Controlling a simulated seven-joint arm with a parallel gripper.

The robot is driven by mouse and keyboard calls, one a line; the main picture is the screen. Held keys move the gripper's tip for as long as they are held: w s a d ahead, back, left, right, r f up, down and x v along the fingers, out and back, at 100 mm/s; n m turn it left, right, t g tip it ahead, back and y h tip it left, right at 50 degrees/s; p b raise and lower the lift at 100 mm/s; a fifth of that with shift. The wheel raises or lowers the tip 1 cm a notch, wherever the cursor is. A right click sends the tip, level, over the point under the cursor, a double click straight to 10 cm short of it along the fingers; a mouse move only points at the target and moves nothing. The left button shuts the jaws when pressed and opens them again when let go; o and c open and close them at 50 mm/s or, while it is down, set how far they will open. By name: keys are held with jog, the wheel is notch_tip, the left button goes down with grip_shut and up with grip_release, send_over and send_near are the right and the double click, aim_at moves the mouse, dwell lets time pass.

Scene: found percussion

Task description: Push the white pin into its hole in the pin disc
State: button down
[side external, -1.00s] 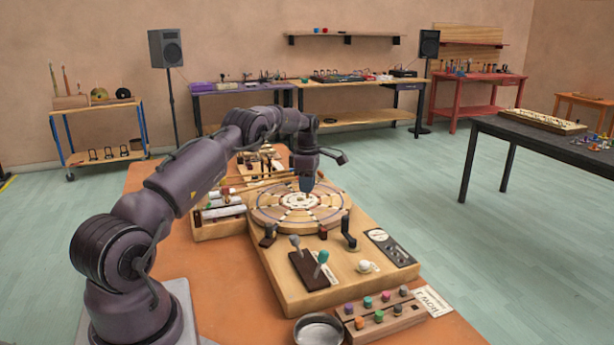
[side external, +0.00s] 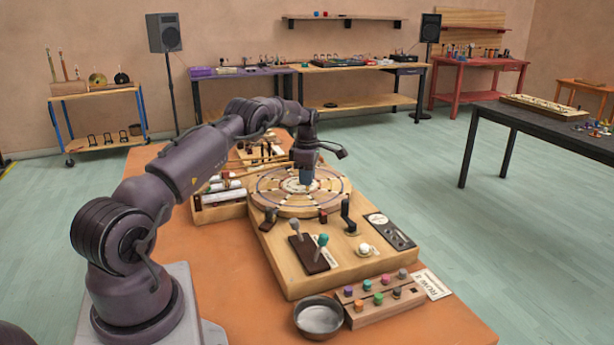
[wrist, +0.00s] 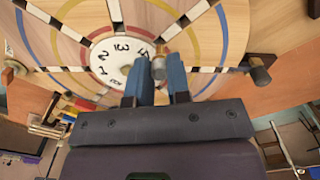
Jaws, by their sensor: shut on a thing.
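The pin disc (side external: 275,203) is a round wooden plate with coloured rings, black-and-white spokes and a white numbered hub. It fills much of the wrist view (wrist: 205,80). My gripper (side external: 306,184) points down over the disc, close to the hub. In the wrist view its two blue fingers (wrist: 158,78) are shut on a small pale grey cylinder (wrist: 158,66), which I take as the white pin. The pin stands beside the hub's edge, over a spoke. Its lower end and the hole under it are hidden, so I cannot tell whether it is in the hole.
Two levers (side external: 320,243) and a black upright handle (side external: 347,215) stand in front of the disc. A metal bowl (side external: 319,317) and a block with coloured pegs (side external: 380,305) sit at the table's front. A tray of white rolls (side external: 220,200) lies left of the disc.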

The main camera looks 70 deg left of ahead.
jog(key=shift+f, duration=1.45)
dwell(0.6)
jog(key=c, duration=1)
grip_release()
